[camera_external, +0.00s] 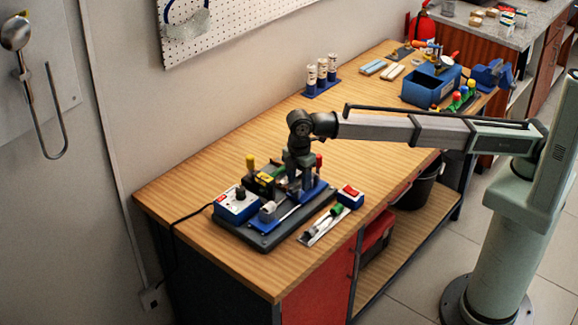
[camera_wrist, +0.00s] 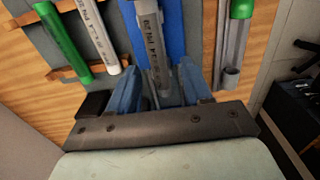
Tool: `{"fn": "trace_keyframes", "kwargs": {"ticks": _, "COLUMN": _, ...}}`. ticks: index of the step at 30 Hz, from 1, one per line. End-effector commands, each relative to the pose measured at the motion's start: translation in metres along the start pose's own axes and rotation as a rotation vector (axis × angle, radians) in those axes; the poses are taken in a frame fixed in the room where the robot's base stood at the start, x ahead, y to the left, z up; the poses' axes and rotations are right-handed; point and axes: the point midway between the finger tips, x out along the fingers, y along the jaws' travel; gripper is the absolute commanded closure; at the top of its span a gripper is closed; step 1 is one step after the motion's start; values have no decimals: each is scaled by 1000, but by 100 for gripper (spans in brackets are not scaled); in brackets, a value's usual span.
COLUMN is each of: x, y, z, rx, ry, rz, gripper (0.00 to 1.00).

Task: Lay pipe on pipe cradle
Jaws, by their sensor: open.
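My gripper (camera_external: 298,190) is low over the dark base plate at the near left part of the bench. In the wrist view its two blue fingers (camera_wrist: 160,92) stand apart, one on each side of a grey printed pipe (camera_wrist: 150,35). The pipe lies lengthwise along a blue piece (camera_wrist: 177,30), which looks like the pipe cradle; I cannot tell how fully it is seated. In the external view the blue piece (camera_external: 318,191) shows beside the gripper, which hides much of the pipe.
A blue and white control box (camera_external: 237,206) stands left of my gripper, a red-topped box (camera_external: 350,196) right of it. The bench's middle is clear.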

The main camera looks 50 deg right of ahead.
Motion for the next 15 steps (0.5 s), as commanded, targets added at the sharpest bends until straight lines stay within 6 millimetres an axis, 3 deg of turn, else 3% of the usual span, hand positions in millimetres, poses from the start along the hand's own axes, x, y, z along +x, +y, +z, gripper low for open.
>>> {"fn": "trace_keyframes", "kwargs": {"ticks": 8, "x": -12, "y": 0, "z": 0, "rx": 0, "ry": 0, "rz": 0, "gripper": 51}}
{"fn": "trace_keyframes", "kwargs": {"ticks": 15, "x": -53, "y": 1, "z": -1, "rx": 0, "ry": 1, "rz": 1, "gripper": 51}}
